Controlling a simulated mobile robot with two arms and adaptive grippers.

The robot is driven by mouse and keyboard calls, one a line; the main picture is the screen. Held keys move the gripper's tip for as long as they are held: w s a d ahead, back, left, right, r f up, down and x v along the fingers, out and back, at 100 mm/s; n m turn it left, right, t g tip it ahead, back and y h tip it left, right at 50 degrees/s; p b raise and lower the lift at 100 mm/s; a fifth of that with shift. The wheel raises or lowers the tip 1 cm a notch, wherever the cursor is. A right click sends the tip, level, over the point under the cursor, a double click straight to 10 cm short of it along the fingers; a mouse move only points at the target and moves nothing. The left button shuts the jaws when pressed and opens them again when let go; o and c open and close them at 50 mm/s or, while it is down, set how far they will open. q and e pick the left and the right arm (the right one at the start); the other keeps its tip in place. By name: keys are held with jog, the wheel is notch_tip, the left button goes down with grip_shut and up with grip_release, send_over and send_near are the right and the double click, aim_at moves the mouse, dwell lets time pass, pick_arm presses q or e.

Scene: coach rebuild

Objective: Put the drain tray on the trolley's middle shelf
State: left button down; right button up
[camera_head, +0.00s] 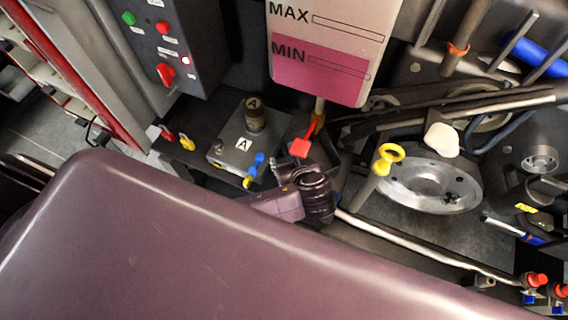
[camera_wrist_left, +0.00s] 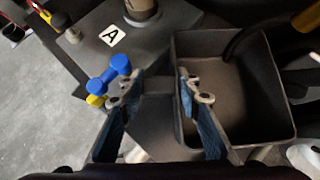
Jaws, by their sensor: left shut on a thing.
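The drain tray (camera_wrist_left: 262,135) appears to be the dark grey, open, empty box on the right of the left wrist view. My left gripper (camera_wrist_left: 157,86) has its two blue-padded fingers on either side of a grey tab at the tray's left wall, shut on it. In the head view my left gripper (camera_head: 287,170) is beside the grey block marked A, mostly hidden by its own wrist. I cannot make out the tray clearly there. I cannot identify the trolley or its middle shelf. My right gripper is not in view.
The grey block marked A (camera_head: 227,156) has a round post on top and blue and yellow handles (camera_head: 258,160) close to my gripper. A MAX/MIN panel (camera_head: 325,75) hangs behind.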

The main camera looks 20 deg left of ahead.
pick_arm(q)
notch_tip(320, 180, down, 2)
jog(key=shift+f, duration=0.65)
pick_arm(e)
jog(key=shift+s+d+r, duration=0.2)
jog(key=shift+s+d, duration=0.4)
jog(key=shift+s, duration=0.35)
pick_arm(q)
jog(key=c, duration=1.8)
grip_release()
jog(key=shift+f, duration=0.15)
jog(key=o, duration=0.4)
jog(key=shift+s, duration=0.1)
jog(key=shift+c, duration=0.2)
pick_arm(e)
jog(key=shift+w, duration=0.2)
